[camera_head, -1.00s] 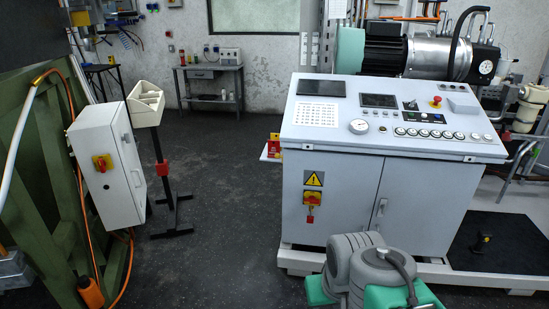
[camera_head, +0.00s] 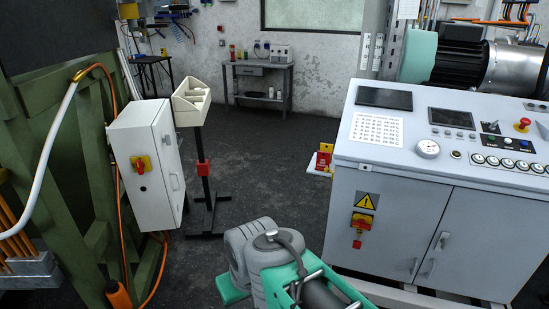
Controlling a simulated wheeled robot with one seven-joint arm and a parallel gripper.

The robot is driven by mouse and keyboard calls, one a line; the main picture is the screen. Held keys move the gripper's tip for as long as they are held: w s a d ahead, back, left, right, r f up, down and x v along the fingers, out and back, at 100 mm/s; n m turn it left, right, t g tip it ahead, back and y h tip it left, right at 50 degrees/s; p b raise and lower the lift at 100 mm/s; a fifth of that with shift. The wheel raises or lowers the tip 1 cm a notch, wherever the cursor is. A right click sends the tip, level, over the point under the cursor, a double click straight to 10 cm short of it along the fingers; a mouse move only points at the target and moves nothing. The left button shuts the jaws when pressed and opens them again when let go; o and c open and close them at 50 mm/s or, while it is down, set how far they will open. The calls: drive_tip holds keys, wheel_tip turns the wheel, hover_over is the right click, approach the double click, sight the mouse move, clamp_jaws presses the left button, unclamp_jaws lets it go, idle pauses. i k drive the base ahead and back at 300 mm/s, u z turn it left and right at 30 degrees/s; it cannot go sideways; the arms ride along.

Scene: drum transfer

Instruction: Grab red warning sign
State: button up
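A small red and yellow object (camera_head: 323,160), which may be the red warning sign, is at the left side of the grey control cabinet (camera_head: 385,230). It sits by a white ledge, and its lettering is too small to read. The cabinet front has a yellow triangular warning label (camera_head: 366,201) above a red and yellow switch (camera_head: 361,222). My grey and green arm shows at the bottom middle, left of and in front of the cabinet. My gripper is not in view.
A white switch box (camera_head: 145,175) and a stand with a cream bin (camera_head: 190,105) are at the left, beside a green frame (camera_head: 60,160) with orange cables. A grey workbench (camera_head: 258,84) stands at the back wall. Dark floor (camera_head: 265,185) is clear between stand and cabinet.

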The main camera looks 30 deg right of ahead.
sight(323, 160)
drive_tip(key=u, duration=0.35)
drive_tip(key=i, duration=2.1)
drive_tip(key=z, duration=1.2)
drive_tip(key=i, duration=0.9)
drive_tip(key=z, duration=0.9)
drive_tip(key=i, duration=0.5)
drive_tip(key=u, duration=0.05)
